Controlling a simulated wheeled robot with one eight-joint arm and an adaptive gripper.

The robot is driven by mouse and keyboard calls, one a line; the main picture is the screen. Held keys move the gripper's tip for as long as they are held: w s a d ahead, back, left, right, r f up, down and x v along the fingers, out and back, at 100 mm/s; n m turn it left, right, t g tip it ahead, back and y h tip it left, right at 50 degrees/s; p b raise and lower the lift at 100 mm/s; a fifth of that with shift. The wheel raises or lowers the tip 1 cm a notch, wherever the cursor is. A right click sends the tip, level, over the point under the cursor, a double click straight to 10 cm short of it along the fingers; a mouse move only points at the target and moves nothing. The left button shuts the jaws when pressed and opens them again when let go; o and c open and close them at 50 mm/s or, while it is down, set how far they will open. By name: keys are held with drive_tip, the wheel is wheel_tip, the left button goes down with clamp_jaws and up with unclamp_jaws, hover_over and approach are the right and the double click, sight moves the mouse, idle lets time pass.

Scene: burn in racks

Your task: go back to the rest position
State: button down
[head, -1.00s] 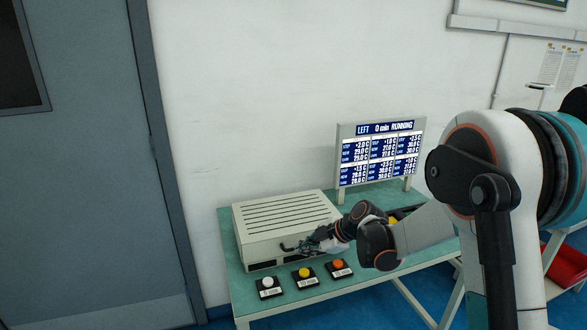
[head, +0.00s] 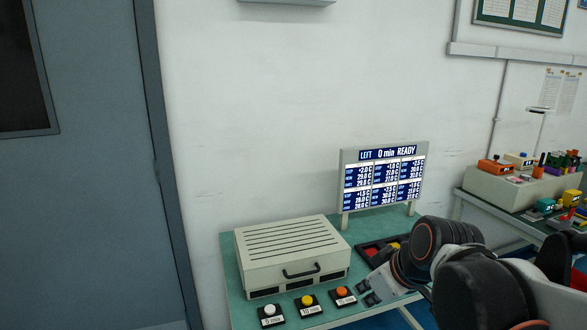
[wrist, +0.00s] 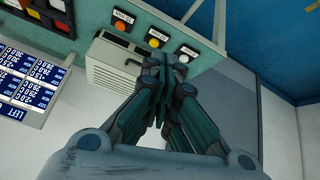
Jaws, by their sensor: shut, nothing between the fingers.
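My gripper (head: 368,291) is shut and empty, over the front right of the green bench, right of the orange button. In the wrist view my gripper (wrist: 165,65) shows its dark fingers together. My arm reaches in from the lower right and hides part of the bench. The beige box (head: 292,242) with a slotted top sits on the bench, its front handle (head: 302,271) apart from my fingers. The display (head: 384,180) behind it reads "LEFT 0 min READY".
A white button (head: 268,311), a yellow button (head: 307,301) and an orange button (head: 343,293) line the bench's front. A dark tray (head: 367,248) with coloured pieces lies right of the box. A second bench with loose parts stands at right. A grey door (head: 90,200) is at left.

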drive_tip(key=s+d+f+m+h, duration=0.1)
drive_tip(key=s+d+m, duration=0.4)
drive_tip(key=s, duration=0.7)
drive_tip(key=shift+s+m+t+h, duration=0.2)
drive_tip(key=shift+m+t+h, duration=0.2)
drive_tip(key=shift+m+h, duration=0.45)
drive_tip(key=shift+d+f, duration=0.1)
